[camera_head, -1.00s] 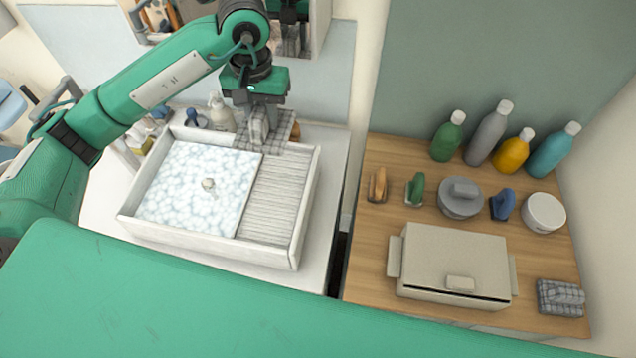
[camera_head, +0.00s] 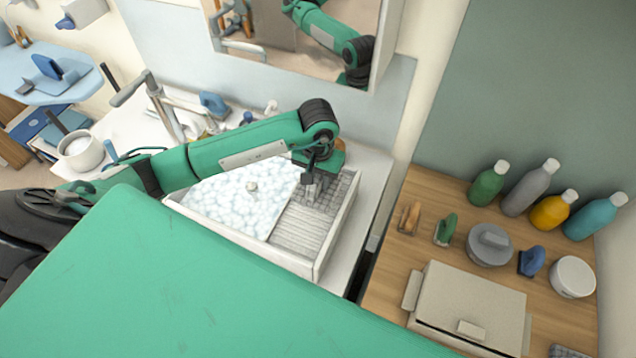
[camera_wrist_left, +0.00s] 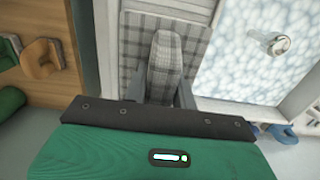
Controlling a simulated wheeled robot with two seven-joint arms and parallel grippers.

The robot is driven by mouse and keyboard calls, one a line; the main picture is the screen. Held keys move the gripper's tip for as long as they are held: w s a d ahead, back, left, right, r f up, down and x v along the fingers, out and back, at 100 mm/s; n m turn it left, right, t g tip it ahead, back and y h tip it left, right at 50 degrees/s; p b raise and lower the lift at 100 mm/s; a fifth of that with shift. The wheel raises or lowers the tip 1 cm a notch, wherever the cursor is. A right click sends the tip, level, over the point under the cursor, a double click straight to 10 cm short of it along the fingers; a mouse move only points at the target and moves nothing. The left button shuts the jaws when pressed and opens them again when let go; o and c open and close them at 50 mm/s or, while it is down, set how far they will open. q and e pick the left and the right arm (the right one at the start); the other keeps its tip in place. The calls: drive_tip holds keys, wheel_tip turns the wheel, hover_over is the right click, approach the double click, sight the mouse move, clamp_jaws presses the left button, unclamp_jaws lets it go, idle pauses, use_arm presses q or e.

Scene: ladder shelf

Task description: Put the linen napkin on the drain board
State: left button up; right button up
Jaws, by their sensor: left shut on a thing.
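The linen napkin (camera_head: 331,194) is a grey checked cloth with a raised ridge. My left gripper (camera_head: 311,187) is shut on that ridge. In the left wrist view the napkin (camera_wrist_left: 138,47) lies flat below the fingers, with its ridge between them. It is over the far end of the drain board (camera_head: 298,232), the ribbed grey strip right of the basin. The ribs also show past the napkin in the left wrist view (camera_wrist_left: 180,5). I cannot tell whether the napkin touches the board. My right gripper is not in view.
The sink basin (camera_head: 230,200) has a raised white rim (camera_head: 338,238). A mirror cabinet (camera_head: 388,45) hangs behind. The wooden counter (camera_head: 390,262) at right holds bottles, brushes, a lidded grey pot (camera_head: 490,247) and a beige box (camera_head: 468,300). The near part of the drain board is bare.

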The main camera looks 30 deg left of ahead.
use_arm(q)
wheel_tip(320, 180, down, 4)
drive_tip(key=shift+f+p, duration=0.1)
drive_tip(key=shift+p, duration=0.65)
drive_tip(key=shift+f, duration=0.2)
drive_tip(key=shift+f+b, duration=0.2)
drive_tip(key=shift+b, duration=0.2)
drive_tip(key=o, duration=1)
drive_tip(key=shift+r, duration=0.1)
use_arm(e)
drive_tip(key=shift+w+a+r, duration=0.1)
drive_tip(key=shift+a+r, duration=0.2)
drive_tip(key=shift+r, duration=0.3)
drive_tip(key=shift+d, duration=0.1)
